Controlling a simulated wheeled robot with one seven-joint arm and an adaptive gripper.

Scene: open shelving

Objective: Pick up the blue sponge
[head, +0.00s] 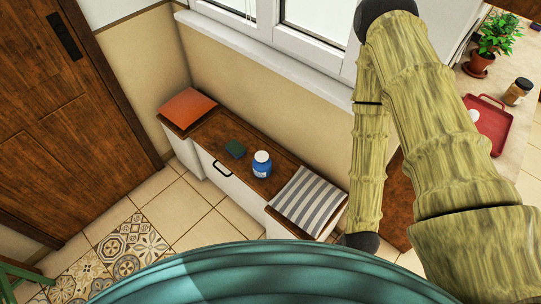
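A small dark green block (235,149), which looks like the sponge, lies flat on the brown wooden top of a low white cabinet (210,138) below the window. Its colour reads more green than blue here. It lies to the left of a blue jar with a white lid (262,168), with a small gap between them. My arm shows at the right of the head view, but I cannot make out my gripper's fingers. Nothing covers the block.
An orange cushion (188,106) and a striped cushion (308,200) lie at either end of the cabinet top. A wooden door (70,110) stands at left. At right, a counter holds a red tray (490,128), a brown jar (517,91) and a potted plant (479,66).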

